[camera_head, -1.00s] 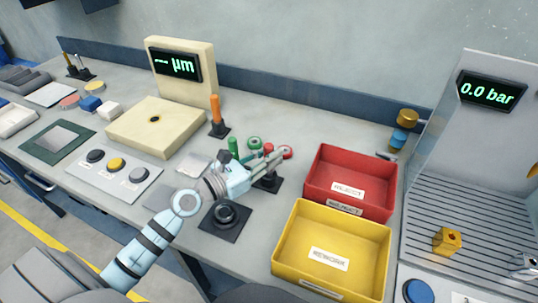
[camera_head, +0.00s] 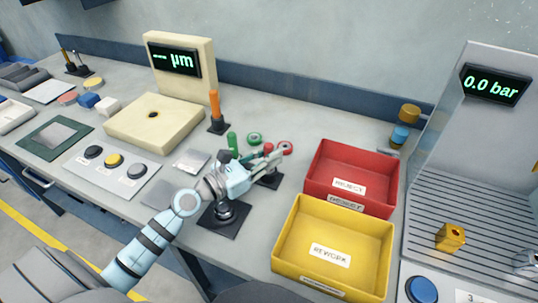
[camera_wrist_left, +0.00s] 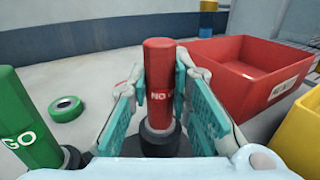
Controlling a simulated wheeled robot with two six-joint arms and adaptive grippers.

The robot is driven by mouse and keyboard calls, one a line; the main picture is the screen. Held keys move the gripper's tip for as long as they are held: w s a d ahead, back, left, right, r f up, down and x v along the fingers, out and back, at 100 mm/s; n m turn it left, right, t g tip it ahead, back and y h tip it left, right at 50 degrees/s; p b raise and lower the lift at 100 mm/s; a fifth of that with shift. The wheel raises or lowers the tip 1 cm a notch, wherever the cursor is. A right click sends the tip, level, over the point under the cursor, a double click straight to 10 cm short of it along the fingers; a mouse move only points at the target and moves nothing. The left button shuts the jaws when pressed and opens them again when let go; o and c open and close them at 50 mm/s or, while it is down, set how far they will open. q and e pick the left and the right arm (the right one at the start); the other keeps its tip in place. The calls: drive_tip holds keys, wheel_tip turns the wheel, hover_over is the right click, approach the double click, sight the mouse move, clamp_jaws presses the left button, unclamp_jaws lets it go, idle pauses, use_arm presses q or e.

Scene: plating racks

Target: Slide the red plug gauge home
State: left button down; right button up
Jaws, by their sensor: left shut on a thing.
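The red plug gauge, marked NO GO, stands upright between my left gripper's fingers in the left wrist view (camera_wrist_left: 159,75). Its lower end meets a dark round base (camera_wrist_left: 159,140). In the head view only its red top (camera_head: 268,148) shows past my left gripper (camera_head: 268,160). The teal finger pads lie on both sides of the gauge, and the gripper is shut on it. A green gauge marked GO (camera_wrist_left: 25,125) stands to its left; it also shows in the head view (camera_head: 233,142). My right gripper is not in view.
A red reject bin (camera_head: 325,165) and a yellow rework bin (camera_head: 290,235) stand right of the gripper. A green ring (camera_head: 255,138) and a red ring (camera_head: 285,147) lie behind it. A dark round fixture on a black plate (camera_head: 232,225) is in front.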

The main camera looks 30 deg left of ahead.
use_arm(q)
drive_tip(key=c, duration=1.4)
unclamp_jaws()
wheel_tip(320, 180, up, 10)
